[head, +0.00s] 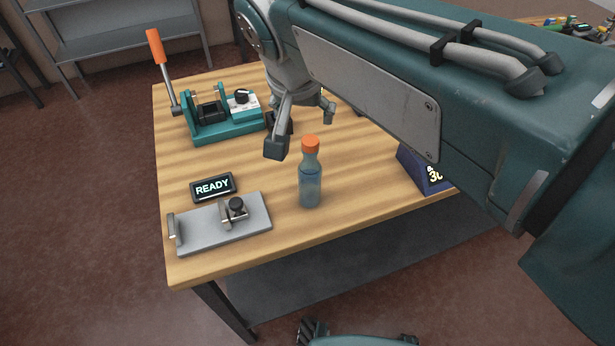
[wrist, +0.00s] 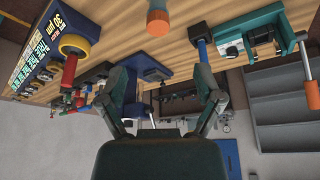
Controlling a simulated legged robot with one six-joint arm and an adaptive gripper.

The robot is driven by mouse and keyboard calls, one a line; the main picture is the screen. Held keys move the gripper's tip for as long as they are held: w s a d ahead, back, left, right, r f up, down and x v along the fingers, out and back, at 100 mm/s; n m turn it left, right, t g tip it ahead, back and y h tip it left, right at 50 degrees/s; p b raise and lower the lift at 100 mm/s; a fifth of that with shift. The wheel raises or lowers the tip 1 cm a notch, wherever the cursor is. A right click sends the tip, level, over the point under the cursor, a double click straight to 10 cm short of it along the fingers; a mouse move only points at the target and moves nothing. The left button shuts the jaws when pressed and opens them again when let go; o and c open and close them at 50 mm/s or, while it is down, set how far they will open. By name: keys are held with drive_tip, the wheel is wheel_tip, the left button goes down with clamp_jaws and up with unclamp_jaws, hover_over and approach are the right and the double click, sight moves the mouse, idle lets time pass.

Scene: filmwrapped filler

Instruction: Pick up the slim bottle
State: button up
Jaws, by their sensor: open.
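The slim bottle (head: 311,184) is translucent blue with an orange cap and stands upright near the front edge of the wooden table. In the wrist view the orange-capped bottle (wrist: 158,20) is at the top edge, partly cut off. My gripper (head: 302,132) is open and empty above the table. Its fingers are spread beyond the bottle in the head view, one left of the cap and one to the right. In the wrist view my gripper (wrist: 162,85) shows both fingers apart, with the bottle outside them.
A teal lever press (head: 222,122) with an orange handle stands at the table's back left. A READY display (head: 212,187) and a grey fixture plate (head: 205,236) lie left of the bottle. A dark blue box (head: 420,172) stands to the right, partly hidden by my arm. Bare wood surrounds the bottle.

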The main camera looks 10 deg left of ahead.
hover_over(309, 141)
drive_tip(key=s, duration=0.2)
wheel_tip(309, 141, down, 4)
drive_tip(key=shift+d+f, duration=0.1)
drive_tip(key=shift+d, duration=0.05)
drive_tip(key=shift+x, duration=3.15)
clamp_jaws()
